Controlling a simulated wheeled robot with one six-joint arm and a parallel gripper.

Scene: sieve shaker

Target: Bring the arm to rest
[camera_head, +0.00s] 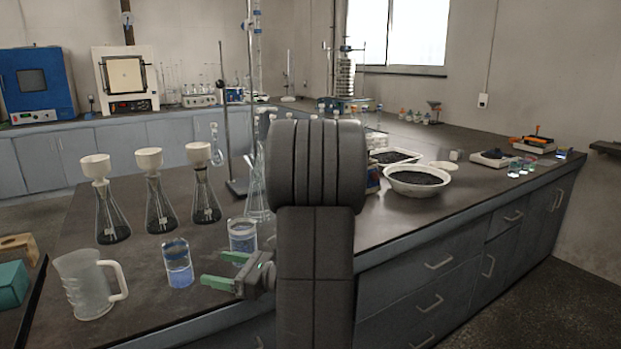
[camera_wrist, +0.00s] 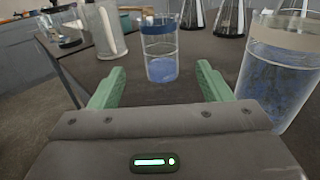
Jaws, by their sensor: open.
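My gripper (camera_head: 228,270) has green fingers and is open and empty. It points left over the front part of the dark bench. In the wrist view my gripper (camera_wrist: 158,88) shows its two fingers spread apart with nothing between them. A glass beaker with blue liquid (camera_head: 178,264) stands just beyond the fingertips; it also shows in the wrist view (camera_wrist: 160,52). A second beaker with blue liquid (camera_head: 242,236) stands behind the gripper in the head view, close on the right in the wrist view (camera_wrist: 283,72). My dark arm hides the middle of the bench.
A frosted pitcher (camera_head: 84,286) stands at the bench's left front. Several flasks with white funnels (camera_head: 154,200) stand behind the beakers. A white bowl of dark grains (camera_head: 417,180) and a sieve shaker (camera_head: 345,78) are farther back.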

